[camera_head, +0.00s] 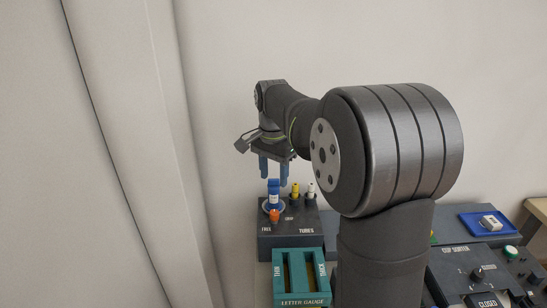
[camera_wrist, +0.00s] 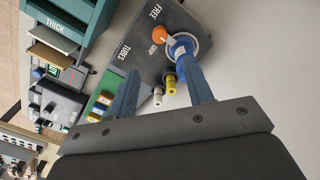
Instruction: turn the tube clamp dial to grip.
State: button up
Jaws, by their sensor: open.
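The tube clamp dial is a small orange knob (camera_head: 274,215) at the front of the grey TUBES panel (camera_head: 293,243). It also shows as the orange knob (camera_wrist: 159,35) in the wrist view, beside the printed words FREE and GRIP. I cannot tell which word it points to. A blue tube (camera_head: 274,193) stands upright in a pale ring right behind the dial. My gripper (camera_head: 274,178) is above the blue tube, fingers pointing down, open and empty. In the wrist view my gripper (camera_wrist: 160,65) has its blue fingers apart, one overlapping the blue tube (camera_wrist: 181,50).
A yellow-capped tube (camera_head: 295,191) and a white-capped tube (camera_head: 310,190) stand close to the blue tube. A teal letter gauge (camera_head: 301,282) sits in front. A sorter panel (camera_head: 468,272) and blue tray (camera_head: 487,221) are at right. A pale wall stands behind.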

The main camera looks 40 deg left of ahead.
notch_tip(320, 180, up, 5)
send_over(274, 212)
jog(key=shift+a, duration=0.15)
dwell(0.5)
notch_tip(274, 212, down, 18)
jog(key=shift+r, duration=0.25)
dwell(0.4)
jog(key=shift+r, duration=0.1)
